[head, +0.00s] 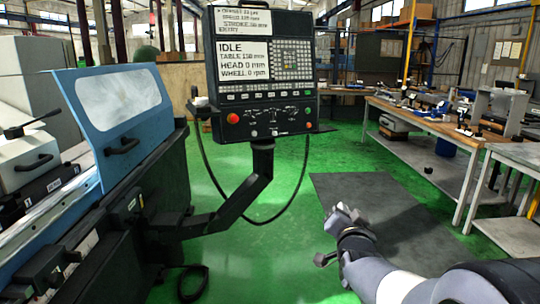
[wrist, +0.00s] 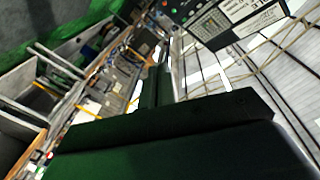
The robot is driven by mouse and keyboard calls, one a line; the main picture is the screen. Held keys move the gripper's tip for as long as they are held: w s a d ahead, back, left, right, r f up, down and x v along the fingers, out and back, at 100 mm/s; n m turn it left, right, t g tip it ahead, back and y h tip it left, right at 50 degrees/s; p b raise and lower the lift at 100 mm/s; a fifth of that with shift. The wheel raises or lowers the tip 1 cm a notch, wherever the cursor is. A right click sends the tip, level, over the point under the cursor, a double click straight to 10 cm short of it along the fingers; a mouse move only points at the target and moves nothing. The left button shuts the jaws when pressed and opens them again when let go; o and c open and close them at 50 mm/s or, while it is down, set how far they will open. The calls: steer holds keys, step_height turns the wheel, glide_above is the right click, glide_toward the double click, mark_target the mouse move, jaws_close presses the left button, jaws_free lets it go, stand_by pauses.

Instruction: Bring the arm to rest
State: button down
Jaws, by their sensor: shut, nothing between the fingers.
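My gripper (head: 338,235) is at the end of my arm, low in the right half of the head view, above the green floor and the edge of a dark mat. It is shut and holds nothing. It stands clear of the control panel and the machine. In the wrist view my gripper (wrist: 160,85) shows as a dark shape from the bottom edge up to the middle. My arm (head: 385,275) comes in from the lower right corner and reaches up and left.
A control panel (head: 262,75) reading IDLE hangs on a black bent arm (head: 235,200). The grinder with a blue door (head: 125,105) stands at left. Workbenches with tools (head: 425,120) line the right. A dark mat (head: 395,200) lies on the open green floor (head: 225,265).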

steer(key=shift+s, duration=0.2)
